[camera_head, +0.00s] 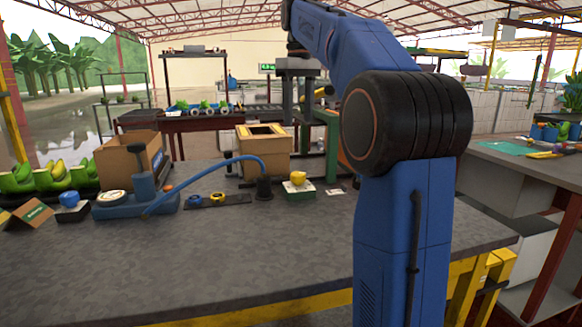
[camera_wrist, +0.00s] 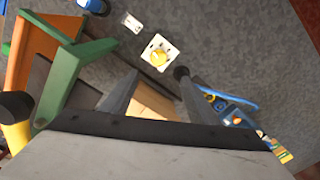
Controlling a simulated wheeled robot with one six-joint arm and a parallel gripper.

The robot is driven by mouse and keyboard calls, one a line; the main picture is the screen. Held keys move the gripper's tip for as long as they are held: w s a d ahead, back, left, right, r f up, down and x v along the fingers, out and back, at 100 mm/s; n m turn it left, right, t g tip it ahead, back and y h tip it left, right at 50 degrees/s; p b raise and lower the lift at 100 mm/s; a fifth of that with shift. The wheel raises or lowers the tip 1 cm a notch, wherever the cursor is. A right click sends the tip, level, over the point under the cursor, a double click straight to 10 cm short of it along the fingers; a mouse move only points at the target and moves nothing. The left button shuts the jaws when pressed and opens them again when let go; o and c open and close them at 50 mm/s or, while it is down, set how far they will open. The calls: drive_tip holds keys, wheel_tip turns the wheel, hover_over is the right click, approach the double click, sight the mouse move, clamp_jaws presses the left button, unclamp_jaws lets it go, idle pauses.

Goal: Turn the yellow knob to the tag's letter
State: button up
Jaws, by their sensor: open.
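The yellow knob (camera_head: 298,178) sits on a small pale block with a green base (camera_head: 299,190) on the grey worktop. In the wrist view the yellow knob (camera_wrist: 158,58) is on a white square plate with dark marks around it, too small to read. A small white tag (camera_head: 335,192) lies right of the knob in the head view; the tag also shows in the wrist view (camera_wrist: 131,22), its letter unreadable. My gripper (camera_head: 298,108) is open and empty, pointing down, above and beyond the knob. Its fingers (camera_wrist: 157,80) are apart from the knob.
A strip with two small knobs (camera_head: 217,200) and a blue knob (camera_head: 68,200) are further left. A green and orange frame (camera_wrist: 62,75) is near my gripper. The front worktop is clear.

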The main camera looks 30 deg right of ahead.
approach(298, 173)
drive_tip(key=f, duration=0.8)
drive_tip(key=shift+s+a+f, duration=0.1)
drive_tip(key=shift+s+f, duration=0.1)
drive_tip(key=shift+f, duration=0.2)
drive_tip(key=shift+c, duration=0.6)
drive_tip(key=c, duration=0.9)
